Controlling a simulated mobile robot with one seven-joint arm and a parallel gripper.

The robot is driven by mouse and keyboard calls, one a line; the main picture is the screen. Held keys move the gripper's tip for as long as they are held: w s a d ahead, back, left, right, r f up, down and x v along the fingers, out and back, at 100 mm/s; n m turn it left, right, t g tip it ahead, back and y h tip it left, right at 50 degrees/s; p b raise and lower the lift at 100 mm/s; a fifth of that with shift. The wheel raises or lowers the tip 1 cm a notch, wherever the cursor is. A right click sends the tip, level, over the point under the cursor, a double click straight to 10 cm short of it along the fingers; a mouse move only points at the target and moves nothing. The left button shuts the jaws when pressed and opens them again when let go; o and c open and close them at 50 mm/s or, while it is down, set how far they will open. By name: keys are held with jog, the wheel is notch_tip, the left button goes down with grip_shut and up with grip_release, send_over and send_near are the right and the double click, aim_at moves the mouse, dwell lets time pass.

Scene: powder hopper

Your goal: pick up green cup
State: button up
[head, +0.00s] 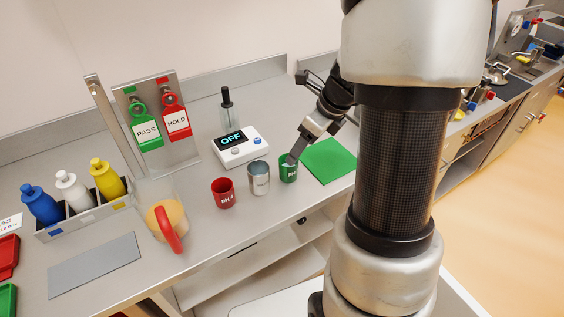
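The green cup (287,172) stands upright on the grey counter, at the right end of a row with a metal cup and a red cup. My gripper (294,157) comes down from the upper right, with its tip at the rim of the green cup. The fingers look close to or over the cup's rim. I cannot tell from this view whether they touch it or how far apart they are.
The metal cup (258,178) and red cup (223,193) stand left of the green cup. A green mat (329,161) lies to its right. A white box reading OFF (240,148) is behind. A jug with a red handle (165,228) stands left.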

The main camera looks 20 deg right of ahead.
aim_at(288, 169)
jog(key=b+x, duration=0.1)
jog(key=x, duration=0.4)
jog(key=shift+f, duration=0.3)
jog(key=shift+w+b+x, duration=0.15)
jog(key=shift+b+x, duration=0.1)
jog(key=shift+x, duration=1.35)
jog(key=shift+w+b+x, duration=0.2)
jog(key=shift+b+x, duration=0.05)
jog(key=shift+x, duration=1.35)
jog(key=shift+r, duration=0.1)
jog(key=c, duration=1.1)
